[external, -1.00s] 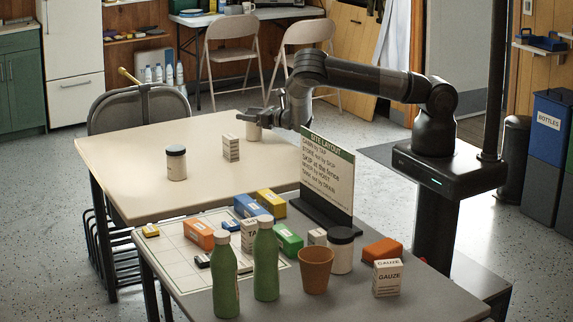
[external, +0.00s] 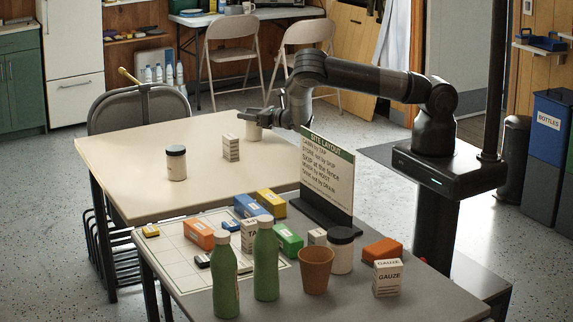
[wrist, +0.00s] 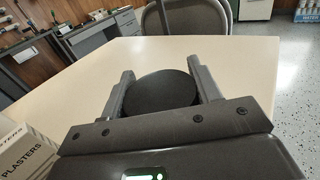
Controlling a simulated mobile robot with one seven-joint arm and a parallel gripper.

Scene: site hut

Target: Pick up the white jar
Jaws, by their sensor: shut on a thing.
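My gripper (external: 262,118) is low over the far side of the cream table (external: 125,160). It is shut on a white jar (external: 253,132), whose pale body shows below the fingers. In the wrist view, the jar's round black lid (wrist: 160,92) sits between the two fingers (wrist: 162,88), one on each side. I cannot tell whether the jar touches the table. A second white jar with a black lid (external: 176,164) stands upright on the same table, apart from my gripper. A third, wider one (external: 340,252) stands on the near grey table.
A plasters box (external: 231,148) stands close to the held jar; it also shows in the wrist view (wrist: 28,150). The near table (external: 440,290) holds green bottles (external: 266,265), a terracotta pot (external: 316,270), boxes and an upright sign (external: 327,180).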

